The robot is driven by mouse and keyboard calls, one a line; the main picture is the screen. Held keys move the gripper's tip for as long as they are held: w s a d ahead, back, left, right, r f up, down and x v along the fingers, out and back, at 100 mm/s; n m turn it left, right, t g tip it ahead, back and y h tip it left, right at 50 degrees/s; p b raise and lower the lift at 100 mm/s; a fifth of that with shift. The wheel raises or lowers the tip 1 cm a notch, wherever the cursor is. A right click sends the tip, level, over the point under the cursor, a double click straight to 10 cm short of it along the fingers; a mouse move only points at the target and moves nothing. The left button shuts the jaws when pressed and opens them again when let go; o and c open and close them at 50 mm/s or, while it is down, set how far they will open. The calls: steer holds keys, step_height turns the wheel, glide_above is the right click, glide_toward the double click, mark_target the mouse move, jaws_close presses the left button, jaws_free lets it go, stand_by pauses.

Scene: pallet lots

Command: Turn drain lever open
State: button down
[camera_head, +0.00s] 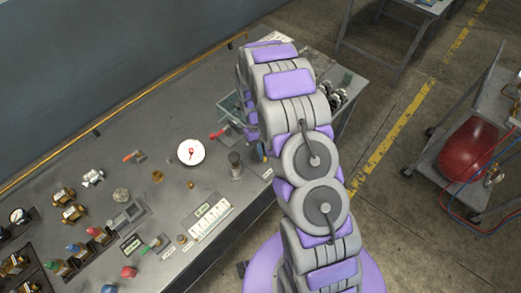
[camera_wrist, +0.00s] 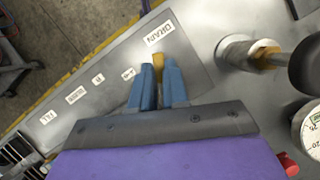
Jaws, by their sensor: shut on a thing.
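In the wrist view my gripper (camera_wrist: 159,78) has its two blue fingers closed around a small brass-yellow piece, the drain lever (camera_wrist: 158,60). Only the lever's tip shows between the fingers, so its turn angle cannot be told. A white label reading DRAIN (camera_wrist: 160,34) lies just beyond the fingertips on a grey plate (camera_wrist: 110,62) with several other labels. In the head view my arm hides most of the gripper and the lever.
A brass-tipped fitting (camera_wrist: 268,58) and a dial gauge (camera_wrist: 307,132) stand right of the gripper in the wrist view. In the head view the gauge (camera_head: 191,152) and several fittings sit on the grey bench (camera_head: 70,160). A cart with a red tank (camera_head: 466,150) stands right.

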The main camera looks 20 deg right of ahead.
steer(key=shift+w+d+n+t+h+p, duration=0.1)
steer(key=shift+d+n+t+h+p, duration=0.15)
steer(key=shift+n, duration=0.5)
steer(key=shift+w+d+n+h+p, duration=0.1)
steer(key=shift+n+h+p, duration=0.2)
steer(key=shift+n, duration=0.5)
steer(key=shift+w+d+n+t+h+p, duration=0.1)
steer(key=shift+d+n+t+h, duration=0.2)
steer(key=shift+n, duration=0.45)
steer(key=shift+a, duration=0.1)
steer(key=c, duration=1.1)
jaws_free()
steer(key=v, duration=1.7)
steer(key=shift+w+a+p, duration=0.25)
steer(key=shift+w+p, duration=0.05)
steer(key=shift+p, duration=0.1)
